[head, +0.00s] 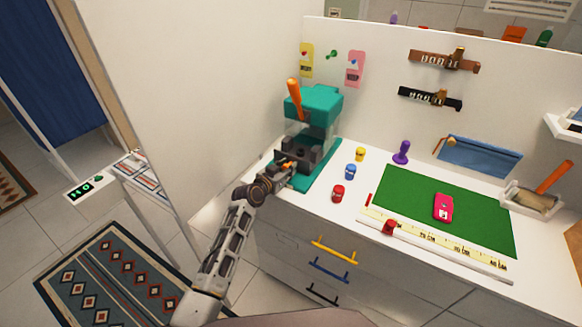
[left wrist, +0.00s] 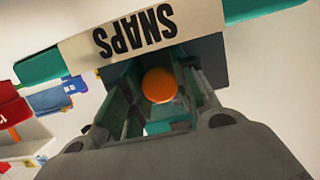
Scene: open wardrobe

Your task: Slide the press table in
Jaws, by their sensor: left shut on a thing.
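The teal press (head: 322,103) stands at the left end of the white counter, with an orange lever (head: 294,97) on top. Its dark press table (head: 306,153) sits low at the front, above a teal base (head: 322,172). My left gripper (head: 284,170) is at the front of the press table. In the left wrist view its fingers are closed around a round orange knob (left wrist: 159,84), below a white "SNAPS" label (left wrist: 135,33). The fingers partly hide the table's front. My right gripper is not in view.
Red (head: 338,193), blue (head: 350,172) and yellow (head: 360,154) pots stand right of the press. A green mat (head: 405,200) with a pink tag and a ruler (head: 435,243) lie further right. A wall panel (head: 215,90) stands close on the left.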

